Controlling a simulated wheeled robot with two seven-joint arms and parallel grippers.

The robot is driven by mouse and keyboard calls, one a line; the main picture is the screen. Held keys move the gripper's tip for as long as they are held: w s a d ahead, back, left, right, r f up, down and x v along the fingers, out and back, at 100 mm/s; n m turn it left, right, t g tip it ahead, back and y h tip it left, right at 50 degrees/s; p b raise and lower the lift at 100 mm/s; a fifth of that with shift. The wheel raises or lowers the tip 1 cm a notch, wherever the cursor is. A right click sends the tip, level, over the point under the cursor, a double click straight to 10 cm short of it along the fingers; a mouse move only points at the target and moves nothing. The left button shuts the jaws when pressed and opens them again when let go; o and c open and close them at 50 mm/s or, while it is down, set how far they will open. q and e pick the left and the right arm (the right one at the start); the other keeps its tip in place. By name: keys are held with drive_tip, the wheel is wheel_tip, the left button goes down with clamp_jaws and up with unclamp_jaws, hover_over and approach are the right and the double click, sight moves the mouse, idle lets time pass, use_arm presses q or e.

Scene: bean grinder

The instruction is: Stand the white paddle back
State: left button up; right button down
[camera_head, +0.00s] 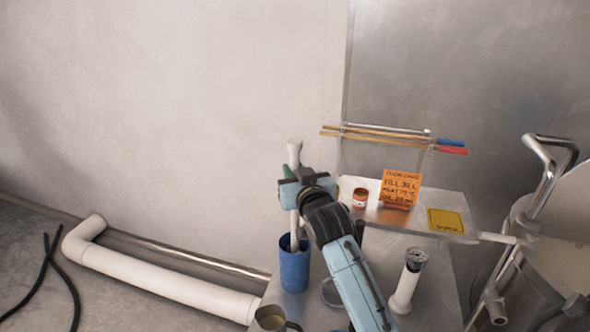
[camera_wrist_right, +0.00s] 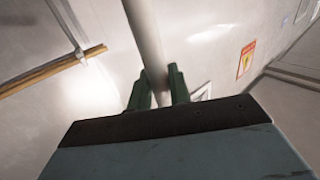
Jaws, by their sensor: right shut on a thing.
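The white paddle (camera_head: 294,150) is a pale upright rod with a wider top end. My right gripper (camera_head: 291,178) is shut on it partway up its length. Its lower part runs down into the mouth of a blue cylindrical holder (camera_head: 294,268) on the metal table. The lower end is hidden inside the holder. In the right wrist view the paddle's shaft (camera_wrist_right: 147,40) passes between the two green fingers (camera_wrist_right: 158,90), slightly tilted. My left gripper is not in view.
A mug (camera_head: 270,319) stands in front of the blue holder. A white-stemmed gauge (camera_head: 408,280) stands right of my arm. A raised shelf holds a small red jar (camera_head: 360,197), an orange note (camera_head: 399,188) and a yellow label (camera_head: 446,220). Thin sticks (camera_head: 392,137) lie on a rack behind.

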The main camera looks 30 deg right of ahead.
drive_tip(key=c, duration=1.2)
unclamp_jaws()
drive_tip(key=shift+f, duration=0.1)
drive_tip(key=b+v, duration=0.1)
drive_tip(key=v, duration=1.2)
drive_tip(key=shift+s, duration=0.2)
drive_tip(key=shift+a, duration=0.1)
